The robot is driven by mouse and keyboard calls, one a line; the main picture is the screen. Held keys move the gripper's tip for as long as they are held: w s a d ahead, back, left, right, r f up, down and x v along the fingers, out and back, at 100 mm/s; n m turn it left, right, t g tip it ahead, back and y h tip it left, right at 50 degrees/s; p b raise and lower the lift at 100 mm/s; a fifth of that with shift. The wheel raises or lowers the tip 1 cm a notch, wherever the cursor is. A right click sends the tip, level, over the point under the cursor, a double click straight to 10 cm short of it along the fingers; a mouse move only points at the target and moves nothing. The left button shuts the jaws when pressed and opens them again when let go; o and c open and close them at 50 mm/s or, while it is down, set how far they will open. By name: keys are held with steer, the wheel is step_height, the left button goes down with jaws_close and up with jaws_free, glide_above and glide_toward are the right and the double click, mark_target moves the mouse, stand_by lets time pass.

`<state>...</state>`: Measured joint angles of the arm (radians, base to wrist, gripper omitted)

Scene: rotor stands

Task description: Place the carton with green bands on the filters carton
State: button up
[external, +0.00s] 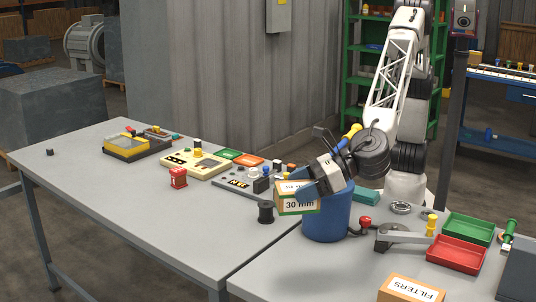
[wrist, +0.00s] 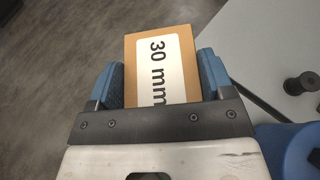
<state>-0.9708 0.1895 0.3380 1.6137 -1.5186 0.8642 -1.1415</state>
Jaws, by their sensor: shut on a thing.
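My gripper (external: 303,188) is shut on a tan carton (external: 298,207) with a white "30 mm" label, its blue fingers on either side. Thin green edging shows on this carton in the external view; in the wrist view the carton (wrist: 160,55) shows only brown board and the label, and its near end is hidden by the gripper. The carton is held in the air, by the blue bin in the picture. The filters carton (external: 411,289), tan with a white "FILTERS" label, sits at the bottom right on the table, apart from my gripper and partly cut by the frame edge.
A blue bin (external: 327,218) stands beside the held carton. A grey device with a red knob (external: 365,221), a red tray (external: 456,255) and a green tray (external: 468,229) lie on the right table. A black spool (external: 265,212) stands left. Bare table lies left of the filters carton.

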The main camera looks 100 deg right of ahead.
steer(key=s+a+n+y, duration=0.2)
steer(key=s+a+y, duration=0.1)
steer(key=s+a, duration=0.75)
steer(key=n+y, duration=0.2)
steer(key=n, duration=0.1)
glide_above(416, 288)
step_height(416, 288, down, 4)
steer(key=shift+f+g, duration=0.4)
steer(key=shift+f, duration=0.1)
steer(key=shift+f, duration=1.3)
steer(key=shift+f, duration=0.15)
steer(key=shift+f, duration=2.55)
steer(key=shift+f, duration=0.15)
